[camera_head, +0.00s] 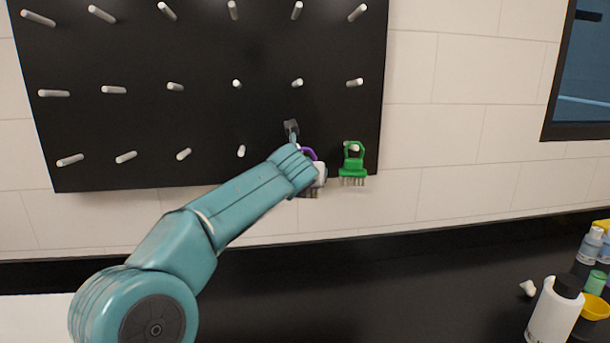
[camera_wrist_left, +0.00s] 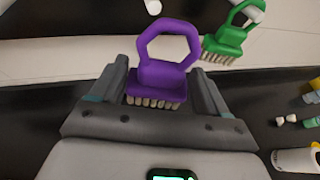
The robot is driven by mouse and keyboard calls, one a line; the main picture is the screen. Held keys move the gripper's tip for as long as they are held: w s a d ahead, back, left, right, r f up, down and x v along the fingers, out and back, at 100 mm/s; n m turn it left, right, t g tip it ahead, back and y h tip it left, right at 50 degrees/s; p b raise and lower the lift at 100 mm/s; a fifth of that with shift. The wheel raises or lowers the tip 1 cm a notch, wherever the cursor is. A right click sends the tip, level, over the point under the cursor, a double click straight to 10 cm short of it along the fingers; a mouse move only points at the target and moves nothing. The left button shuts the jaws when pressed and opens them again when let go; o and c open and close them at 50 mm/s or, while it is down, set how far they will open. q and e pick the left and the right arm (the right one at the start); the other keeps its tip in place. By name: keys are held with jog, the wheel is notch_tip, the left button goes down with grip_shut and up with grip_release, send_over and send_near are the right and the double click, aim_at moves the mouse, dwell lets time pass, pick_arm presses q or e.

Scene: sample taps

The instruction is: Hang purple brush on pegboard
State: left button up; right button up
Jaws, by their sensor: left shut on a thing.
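The purple brush (camera_wrist_left: 160,77) has a loop handle and pale bristles. In the left wrist view it sits between the two fingers of my left gripper (camera_wrist_left: 162,88), which is shut on it, loop upward. In the head view only a bit of the purple loop (camera_head: 308,153) shows past my left arm, in front of the lower right of the black pegboard (camera_head: 205,118). My left gripper (camera_head: 303,160) is mostly hidden there by its own wrist. I cannot tell whether the loop is around a peg. My right gripper is not in view.
A green brush (camera_head: 353,170) hangs on the lower right peg, close to the right of my gripper. Several bare pegs stick out of the board. A black counter (camera_head: 400,285) runs below, with a white bottle (camera_head: 553,312) and a yellow bowl (camera_head: 596,307) at the right.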

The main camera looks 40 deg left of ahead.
pick_arm(q)
jog(key=shift+w+a+r, duration=0.15)
jog(key=shift+a, duration=0.1)
jog(key=shift+a+r+p, duration=0.2)
jog(key=shift+a+p, duration=0.1)
jog(key=shift+p, duration=0.2)
jog(key=w+a+f+p, duration=0.1)
jog(key=w+a+p, duration=0.3)
jog(key=p, duration=0.1)
jog(key=shift+a+f, duration=0.25)
jog(key=shift+a, duration=0.15)
jog(key=o, duration=1)
jog(key=shift+o, duration=0.2)
